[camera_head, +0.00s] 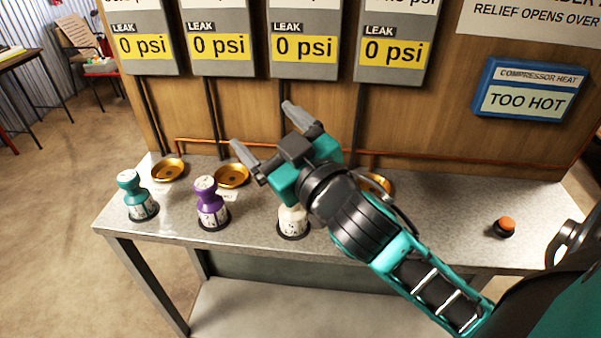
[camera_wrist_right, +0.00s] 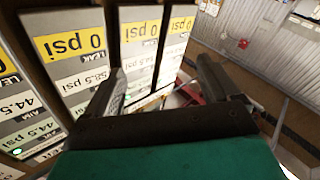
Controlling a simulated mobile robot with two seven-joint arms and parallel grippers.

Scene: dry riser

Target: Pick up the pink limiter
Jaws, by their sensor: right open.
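No pink limiter shows in either view; my right arm covers part of the bench where one could be hidden. A teal limiter (camera_head: 138,196), a purple limiter (camera_head: 210,204) and a white one (camera_head: 293,220) stand upright along the bench's front. The white one is partly covered by my right gripper. My right gripper (camera_head: 263,128) is open and empty, raised above the bench in front of the gauge panels. Its two fingers also show spread apart in the right wrist view (camera_wrist_right: 157,84). My left gripper is not in view.
Gold dishes (camera_head: 168,169) (camera_head: 231,175) sit behind the limiters on the grey bench (camera_head: 440,215). An orange button (camera_head: 505,226) stands at the right. Gauge panels (camera_head: 304,50) and a blue-framed sign (camera_head: 528,90) are on the wooden wall. A copper pipe runs low along it.

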